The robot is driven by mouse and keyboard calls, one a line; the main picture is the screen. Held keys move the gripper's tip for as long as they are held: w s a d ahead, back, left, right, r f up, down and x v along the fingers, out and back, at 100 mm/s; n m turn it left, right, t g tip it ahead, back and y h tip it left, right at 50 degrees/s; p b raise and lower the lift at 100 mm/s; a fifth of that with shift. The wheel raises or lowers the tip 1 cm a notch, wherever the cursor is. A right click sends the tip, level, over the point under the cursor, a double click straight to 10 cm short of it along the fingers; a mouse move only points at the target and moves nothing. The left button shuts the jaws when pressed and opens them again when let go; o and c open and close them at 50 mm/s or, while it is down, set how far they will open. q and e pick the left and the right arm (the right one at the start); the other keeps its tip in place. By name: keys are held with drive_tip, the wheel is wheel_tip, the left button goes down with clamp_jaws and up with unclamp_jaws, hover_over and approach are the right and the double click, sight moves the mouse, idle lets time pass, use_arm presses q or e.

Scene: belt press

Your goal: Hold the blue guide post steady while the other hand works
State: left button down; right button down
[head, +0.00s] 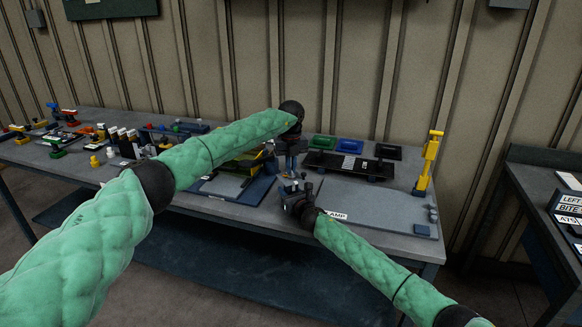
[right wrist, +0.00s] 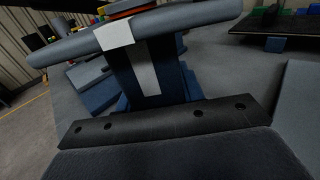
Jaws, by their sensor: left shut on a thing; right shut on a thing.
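The blue guide post (head: 290,163) stands upright at the front middle of the bench, narrow and mostly covered by my grippers. My left gripper (head: 290,146) comes down from above and is shut on its upper part; its fingertips are hard to make out. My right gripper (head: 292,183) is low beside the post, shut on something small. In the right wrist view a dark blue upright (right wrist: 150,72) with a white stripe stands close ahead. A grey bar (right wrist: 190,22) with a white band crosses it and seems to be what the right gripper holds; the contact is hidden.
A grey panel (head: 375,208) lies right of the grippers, with a yellow upright tool (head: 428,160) at its far right. Green, blue and black trays (head: 350,145) stand behind. Several small coloured parts crowd the bench's left. A second bench (head: 530,190) stands at right.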

use_arm(q)
drive_tip(key=m, duration=1.1)
drive_tip(key=shift+m, duration=2)
drive_tip(key=shift+a, duration=0.1)
drive_tip(key=c, duration=1.6)
unclamp_jaws()
drive_tip(key=shift+o, duration=0.2)
wheel_tip(320, 180, up, 12)
drive_tip(key=shift+w, duration=0.1)
use_arm(e)
drive_tip(key=c, duration=0.8)
unclamp_jaws()
